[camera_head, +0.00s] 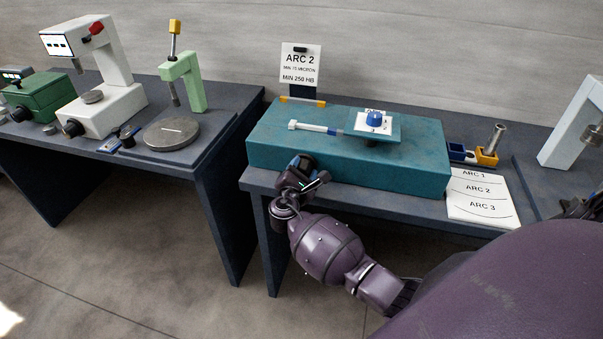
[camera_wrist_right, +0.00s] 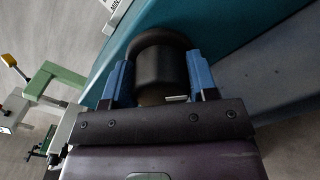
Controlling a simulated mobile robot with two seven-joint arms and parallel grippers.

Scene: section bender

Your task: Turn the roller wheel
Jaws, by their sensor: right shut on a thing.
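The rest of the wheel is hidden behind the gripper and arm. My left gripper is not in view.
A white handle bar (camera_head: 310,127) and a blue knob (camera_head: 374,118) are on top of the bender. An ARC 2 sign (camera_head: 300,66) stands behind it. An arc sheet (camera_head: 480,205) lies to the right. A green press (camera_head: 190,80) stands on the left table.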

